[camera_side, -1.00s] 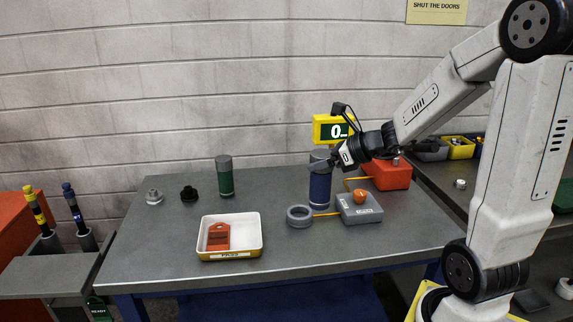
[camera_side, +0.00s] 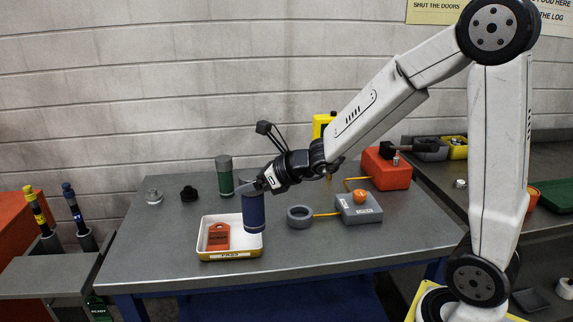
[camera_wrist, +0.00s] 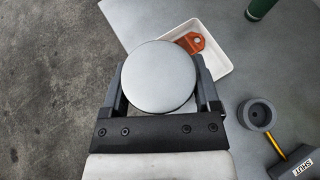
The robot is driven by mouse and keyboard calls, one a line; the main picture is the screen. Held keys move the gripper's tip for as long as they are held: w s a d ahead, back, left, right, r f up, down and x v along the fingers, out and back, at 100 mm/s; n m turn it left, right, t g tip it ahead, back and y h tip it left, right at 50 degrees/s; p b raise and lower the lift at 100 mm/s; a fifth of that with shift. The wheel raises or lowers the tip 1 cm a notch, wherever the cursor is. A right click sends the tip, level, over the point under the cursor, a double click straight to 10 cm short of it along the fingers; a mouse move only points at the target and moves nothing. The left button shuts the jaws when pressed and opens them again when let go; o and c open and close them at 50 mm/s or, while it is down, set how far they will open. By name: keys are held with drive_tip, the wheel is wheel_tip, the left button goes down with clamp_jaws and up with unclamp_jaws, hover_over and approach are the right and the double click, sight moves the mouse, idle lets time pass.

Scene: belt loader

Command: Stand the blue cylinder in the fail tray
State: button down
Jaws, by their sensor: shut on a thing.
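The blue cylinder (camera_side: 253,213) has a grey top and hangs upright in my gripper (camera_side: 262,186). In the wrist view its round grey top (camera_wrist: 160,76) sits between the two fingers of my gripper (camera_wrist: 161,84). In the side view the cylinder overlaps the right end of a white tray (camera_side: 209,243) whose front label appears to read PASS. In the wrist view the tray (camera_wrist: 222,62) lies beyond the cylinder, partly hidden by it. I cannot tell the cylinder's height above the table. No tray labelled fail can be made out.
An orange tag (camera_side: 218,237) lies in the tray. A green cylinder (camera_side: 225,178) stands behind it. A grey ring (camera_side: 300,216) and a grey box with an orange button (camera_side: 359,209) are to the right. The table's front centre is clear.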

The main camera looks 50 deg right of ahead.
drive_tip(key=shift+w+a, duration=0.15)
drive_tip(key=shift+a, duration=0.35)
drive_tip(key=s+d+r+m+h, duration=0.1)
drive_tip(key=s+d+r, duration=0.1)
drive_tip(key=s+d, duration=0.2)
drive_tip(key=shift+s+d+t, duration=0.3)
drive_tip(key=shift+s+d, duration=0.1)
drive_tip(key=shift+s, duration=0.7)
drive_tip(key=shift+w, duration=0.1)
